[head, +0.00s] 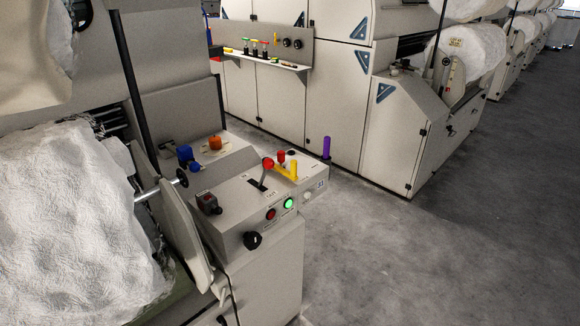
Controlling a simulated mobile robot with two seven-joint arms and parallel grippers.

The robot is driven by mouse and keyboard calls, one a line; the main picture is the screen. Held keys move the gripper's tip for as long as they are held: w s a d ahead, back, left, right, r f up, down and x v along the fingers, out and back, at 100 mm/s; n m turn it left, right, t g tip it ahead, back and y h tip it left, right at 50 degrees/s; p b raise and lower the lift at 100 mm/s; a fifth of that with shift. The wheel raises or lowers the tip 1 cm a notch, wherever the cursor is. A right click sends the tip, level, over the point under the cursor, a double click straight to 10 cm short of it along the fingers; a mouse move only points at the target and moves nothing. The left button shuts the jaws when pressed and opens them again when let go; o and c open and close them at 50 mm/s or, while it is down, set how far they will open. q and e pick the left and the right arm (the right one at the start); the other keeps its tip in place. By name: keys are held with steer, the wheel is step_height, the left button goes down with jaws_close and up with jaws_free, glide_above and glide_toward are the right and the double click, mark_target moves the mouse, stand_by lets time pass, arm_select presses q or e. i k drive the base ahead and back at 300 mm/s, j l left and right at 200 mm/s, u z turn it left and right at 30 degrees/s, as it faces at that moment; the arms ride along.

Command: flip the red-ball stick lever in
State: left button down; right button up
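The red-ball stick lever (263,176) stands on the grey control box in the middle of the head view. Its red ball (268,163) is at the top of a short grey stick. The stick rises from a dark slot (255,185) and leans slightly to the right and away. A small label lies beside the slot, too small to read. Neither of my grippers shows in the head view, and nothing is touching the lever.
The control box (232,205) carries a red button (270,214), a lit green button (289,203) and a black knob (252,240). A yellow handle (293,171) stands close right of the lever. White fibre (75,220) fills the left. Grey floor (420,250) is clear at right.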

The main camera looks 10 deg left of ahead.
mark_target(268, 164)
steer(key=i+l, duration=0.5)
steer(key=i+l+u, duration=0.15)
steer(key=i+l, duration=0.35)
steer(key=l, duration=0.2)
